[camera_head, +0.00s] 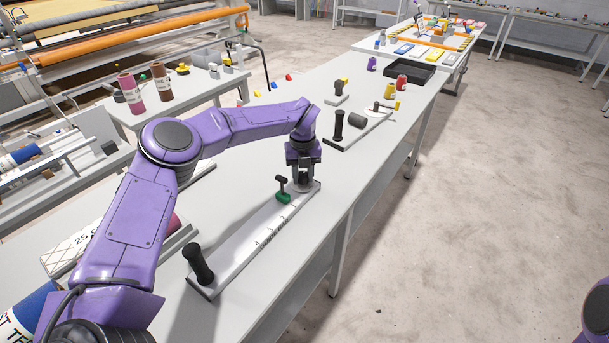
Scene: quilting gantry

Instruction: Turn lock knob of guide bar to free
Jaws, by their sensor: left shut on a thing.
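The guide bar (250,238) is a long pale bar with scale marks, lying diagonally on the grey table. A black upright handle (198,264) stands at its near end. A green slider (283,197) with a black T-shaped top sits on the bar towards its far end. My left gripper (303,181) points down at the far end of the bar, just right of the slider. It is shut on the lock knob, a grey round part (303,188) that is mostly hidden by the fingers. My right gripper is out of view.
A second bar with a black handle (338,125) and a round plate lies farther along the table. Yellow (389,91) and red (402,82) spools and a black tray (410,70) stand beyond. Large rolls lie at the near left. The table right of my left arm is narrow.

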